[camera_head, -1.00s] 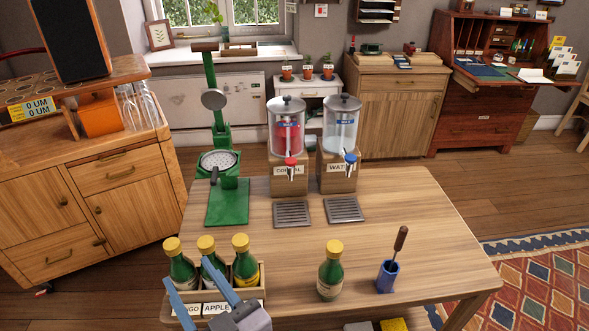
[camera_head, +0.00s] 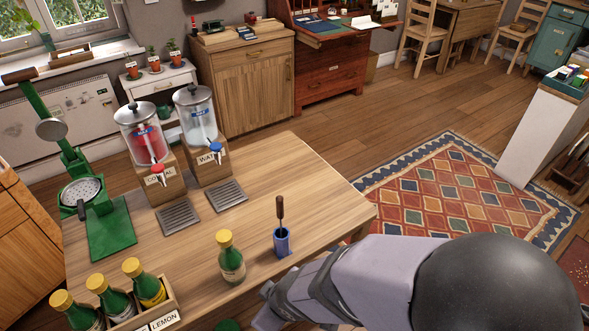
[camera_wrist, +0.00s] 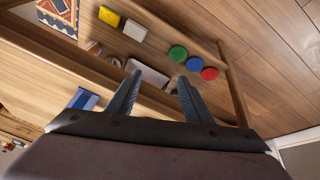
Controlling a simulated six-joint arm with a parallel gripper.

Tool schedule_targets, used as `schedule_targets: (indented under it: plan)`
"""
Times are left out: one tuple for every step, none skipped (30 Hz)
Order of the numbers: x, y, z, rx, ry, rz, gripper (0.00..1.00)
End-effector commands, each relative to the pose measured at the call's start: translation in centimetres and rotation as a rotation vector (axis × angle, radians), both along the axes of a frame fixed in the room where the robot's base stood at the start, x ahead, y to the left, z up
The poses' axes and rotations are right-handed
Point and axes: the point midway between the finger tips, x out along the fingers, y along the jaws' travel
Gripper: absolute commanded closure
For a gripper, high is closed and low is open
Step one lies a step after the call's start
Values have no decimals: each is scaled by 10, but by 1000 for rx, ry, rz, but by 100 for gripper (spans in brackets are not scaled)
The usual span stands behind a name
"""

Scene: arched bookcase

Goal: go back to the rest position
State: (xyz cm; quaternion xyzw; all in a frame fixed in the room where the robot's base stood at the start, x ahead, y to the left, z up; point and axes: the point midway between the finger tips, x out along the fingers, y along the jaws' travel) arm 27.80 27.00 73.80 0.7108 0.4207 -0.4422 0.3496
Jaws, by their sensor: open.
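My gripper (camera_wrist: 159,82) shows in the wrist view with its two blue-grey fingers apart and nothing between them. In the head view my pale arm with its dark rounded joint reaches in from the lower right, past the front edge of the wooden table (camera_head: 300,180). I cannot make out the fingers there.
A lone bottle (camera_head: 231,258) and a blue cup (camera_head: 282,243) holding a dark-handled tool stand near my arm. A bottle crate (camera_head: 158,318), green press (camera_head: 110,233) and two dispensers (camera_head: 148,140) are left. The wrist view shows a yellow block (camera_wrist: 109,16) and coloured discs (camera_wrist: 194,64).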

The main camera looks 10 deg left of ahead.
Motion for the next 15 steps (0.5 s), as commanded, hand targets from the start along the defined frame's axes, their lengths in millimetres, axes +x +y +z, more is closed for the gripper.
schedule_targets:
  plan:
    - [18,-27,-3,-19,13,-107,53]
    - [26,-42,-4,-33,24,-165,53]
    - [34,-62,-5,-48,40,-241,53]
    - [39,-77,-5,-60,55,-300,53]
    - [43,-93,-5,-71,70,-356,53]
    - [47,-113,-6,-83,91,-432,53]
    - [48,-127,-6,-92,108,-488,53]
    - [49,-142,-6,-100,126,-544,53]
    - [48,-160,-7,-108,151,-615,53]
    - [47,-172,-7,-113,170,-666,53]
    - [45,-183,-6,-116,188,-712,53]
    - [42,-196,-6,-120,211,-769,53]
    - [40,-205,-6,-123,228,-808,53]
    - [37,-213,-6,-124,244,-843,53]
    - [34,-222,-6,-125,264,-888,53]
